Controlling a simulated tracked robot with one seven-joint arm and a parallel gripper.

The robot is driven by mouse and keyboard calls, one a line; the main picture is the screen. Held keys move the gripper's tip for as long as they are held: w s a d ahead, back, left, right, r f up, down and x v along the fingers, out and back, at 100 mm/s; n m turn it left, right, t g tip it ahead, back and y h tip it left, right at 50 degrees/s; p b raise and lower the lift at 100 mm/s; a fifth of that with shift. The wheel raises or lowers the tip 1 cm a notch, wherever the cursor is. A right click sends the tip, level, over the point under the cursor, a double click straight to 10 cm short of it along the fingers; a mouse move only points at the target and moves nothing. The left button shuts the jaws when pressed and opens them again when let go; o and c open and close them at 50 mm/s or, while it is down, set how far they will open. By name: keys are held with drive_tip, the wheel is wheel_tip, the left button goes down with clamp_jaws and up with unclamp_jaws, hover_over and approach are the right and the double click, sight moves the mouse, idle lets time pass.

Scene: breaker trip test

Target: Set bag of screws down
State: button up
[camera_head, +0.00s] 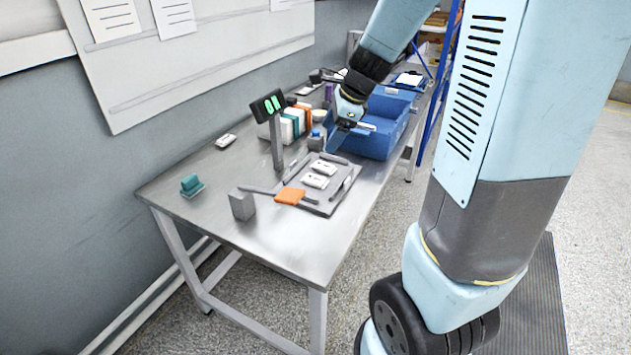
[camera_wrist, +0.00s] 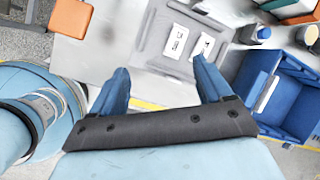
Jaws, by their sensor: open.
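My gripper (camera_head: 338,136) is over the table between the grey fixture plate and the blue bin. In the wrist view my gripper (camera_wrist: 160,82) has its two blue fingers spread wide, with nothing between them. I cannot make out a bag of screws in either view. The grey fixture plate (camera_wrist: 150,58) lies beyond the fingertips. It bears two white breakers (camera_head: 320,175), which also show in the wrist view (camera_wrist: 176,40). The blue bin (camera_head: 383,146) stands beside my gripper, and it is at the right of the wrist view (camera_wrist: 299,72).
A display on a post (camera_head: 275,140) rises behind the plate. A teal item (camera_head: 191,185) sits at the table's left. The table's front left is clear.

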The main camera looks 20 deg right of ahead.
drive_tip(key=w+d+f+m, duration=0.2)
drive_tip(key=w+f+m, duration=0.3)
drive_tip(key=f+m, duration=0.15)
approach(315, 178)
drive_tip(key=x, duration=0.8)
drive_tip(key=shift+w+a+f, duration=0.1)
drive_tip(key=shift+w+f, duration=0.05)
drive_tip(key=shift+f, duration=0.2)
drive_tip(key=shift+r, duration=0.1)
drive_tip(key=c, duration=1.3)
